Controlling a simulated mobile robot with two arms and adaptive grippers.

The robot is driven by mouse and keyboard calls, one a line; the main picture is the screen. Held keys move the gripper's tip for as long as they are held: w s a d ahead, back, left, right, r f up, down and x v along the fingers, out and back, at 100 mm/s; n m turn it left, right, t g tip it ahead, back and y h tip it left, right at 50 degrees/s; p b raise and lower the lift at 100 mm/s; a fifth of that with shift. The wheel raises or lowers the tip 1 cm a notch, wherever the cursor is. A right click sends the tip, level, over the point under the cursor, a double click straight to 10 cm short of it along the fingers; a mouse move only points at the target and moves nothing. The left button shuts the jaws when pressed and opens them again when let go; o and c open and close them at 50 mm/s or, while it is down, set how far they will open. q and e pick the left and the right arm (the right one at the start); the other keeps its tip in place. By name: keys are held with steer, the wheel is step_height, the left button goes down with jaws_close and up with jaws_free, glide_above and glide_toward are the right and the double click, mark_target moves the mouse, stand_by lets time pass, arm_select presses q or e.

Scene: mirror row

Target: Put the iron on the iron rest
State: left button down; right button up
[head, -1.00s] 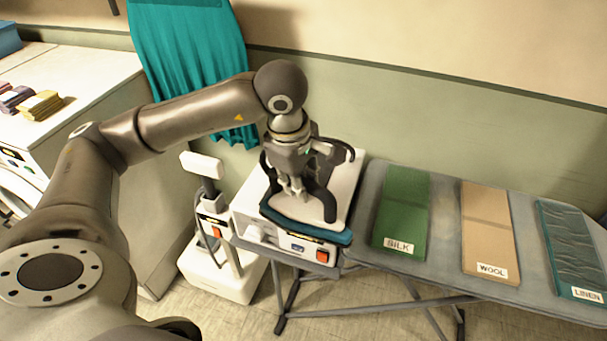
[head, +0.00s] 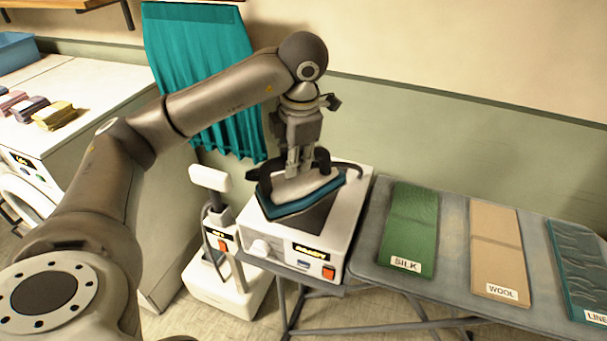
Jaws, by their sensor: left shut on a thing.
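The iron (head: 308,187) has a grey body, a dark handle and a teal lower edge. My left gripper (head: 299,170) comes down from above and is shut on it, by the handle as far as shows. The iron is over the dark plate on top of the white iron rest (head: 352,216), its teal end toward the left. The front of the plate shows bare below it. I cannot tell whether the iron touches the plate. The rest's front has a knob, a lit display reading "READY" and an orange switch. My right gripper is not in view.
The ironing board (head: 454,255) holds green silk (head: 414,223), tan wool (head: 497,248) and teal linen (head: 582,262) cloths on the right. A white upright device (head: 215,290) stands left of the rest. A teal curtain (head: 205,70) and a counter with folded cloths are behind my arm.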

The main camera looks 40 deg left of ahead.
arm_select(q)
steer(key=w+a+f+p, duration=0.4)
steer(key=w+a+f, duration=0.4)
steer(key=f, duration=0.4)
steer(key=shift+w+a, duration=0.35)
steer(key=shift+w, duration=0.2)
steer(key=shift+f, duration=0.15)
steer(key=c, duration=1.7)
jaws_free()
steer(key=shift+f, duration=0.2)
steer(key=o, duration=0.4)
steer(key=shift+s+d+r, duration=0.1)
steer(key=shift+s, duration=0.05)
